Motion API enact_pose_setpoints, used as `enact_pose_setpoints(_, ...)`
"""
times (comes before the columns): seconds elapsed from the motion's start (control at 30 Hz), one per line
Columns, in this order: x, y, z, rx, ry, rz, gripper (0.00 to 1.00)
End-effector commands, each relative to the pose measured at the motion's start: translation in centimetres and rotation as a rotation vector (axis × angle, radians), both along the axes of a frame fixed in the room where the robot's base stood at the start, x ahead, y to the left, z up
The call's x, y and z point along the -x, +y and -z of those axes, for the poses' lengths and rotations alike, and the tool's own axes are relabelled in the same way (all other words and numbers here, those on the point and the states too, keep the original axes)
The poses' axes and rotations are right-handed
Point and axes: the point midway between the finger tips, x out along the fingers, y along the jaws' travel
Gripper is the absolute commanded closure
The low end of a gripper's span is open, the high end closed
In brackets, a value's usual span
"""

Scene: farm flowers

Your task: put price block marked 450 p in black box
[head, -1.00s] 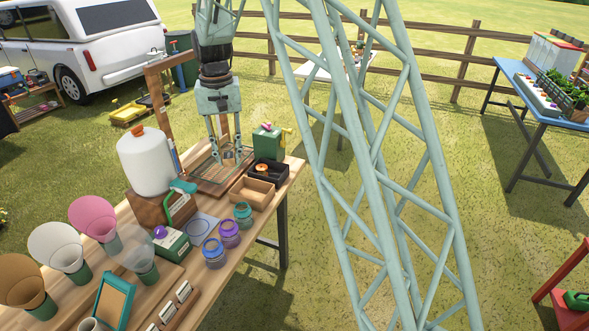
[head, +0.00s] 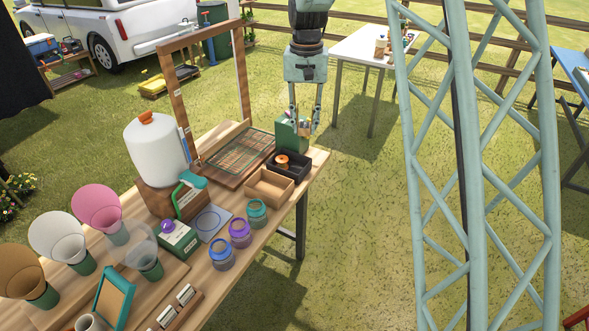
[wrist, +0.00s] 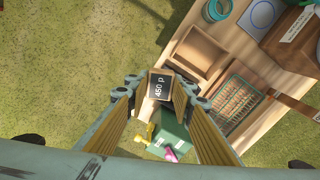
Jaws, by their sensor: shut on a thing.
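The price block marked 450 p (wrist: 159,87) is between the fingers of my gripper (wrist: 158,98) in the wrist view, its dark labelled face toward the camera. My gripper is shut on it. In the head view my gripper (head: 304,128) hangs fingers down at the far right end of the wooden table, in front of a green box and above and slightly right of the black box. The block is hard to make out there. The black box (head: 297,176) stands near the table's right edge and holds an orange-topped item. The block and fingers largely hide the black box in the wrist view.
A green box (head: 285,131) stands behind the black box; it also shows in the wrist view (wrist: 173,134). A cardboard-coloured tray (head: 268,190) adjoins the black box in front. A wooden frame (head: 243,90) rises to the left. Grass lies beyond the table's right edge.

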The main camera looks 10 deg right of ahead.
Motion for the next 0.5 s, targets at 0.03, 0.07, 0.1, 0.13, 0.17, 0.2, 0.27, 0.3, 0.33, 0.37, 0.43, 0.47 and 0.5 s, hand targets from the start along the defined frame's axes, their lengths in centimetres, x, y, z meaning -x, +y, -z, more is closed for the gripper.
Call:
enact_pose_setpoints(0.03, 0.0, 0.0, -0.01, 0.0, 0.0, 0.0, 0.85)
enact_pose_setpoints(0.07, 0.0, 0.0, -0.01, 0.0, 0.0, 0.0, 0.85)
enact_pose_setpoints(0.1, 0.0, 0.0, -0.01, 0.0, 0.0, 0.0, 0.85)
enact_pose_setpoints(0.13, 0.0, 0.0, -0.01, 0.0, 0.0, 0.0, 0.85)
enact_pose_setpoints(0.17, 0.0, 0.0, -0.01, 0.0, 0.0, 0.0, 0.85)
enact_pose_setpoints(0.2, 0.0, -0.01, -0.01, 0.0, 0.0, 0.0, 0.85)
enact_pose_setpoints(0.27, -0.01, -0.01, 0.0, 0.0, 0.0, 0.0, 0.85)
enact_pose_setpoints(0.3, -0.01, 0.0, 0.02, 0.0, 0.0, -0.001, 0.85)
enact_pose_setpoints(0.33, -0.03, -0.01, 0.04, 0.0, 0.0, -0.002, 0.85)
enact_pose_setpoints(0.37, -0.05, -0.01, 0.08, 0.0, 0.0, -0.005, 0.85)
enact_pose_setpoints(0.43, -0.15, 0.0, 0.24, 0.0, 0.0, -0.015, 0.85)
enact_pose_setpoints(0.47, -0.21, -0.01, 0.34, 0.0, 0.0, -0.022, 0.85)
enact_pose_setpoints(0.5, -0.31, -0.01, 0.51, 0.0, 0.0, -0.034, 0.85)
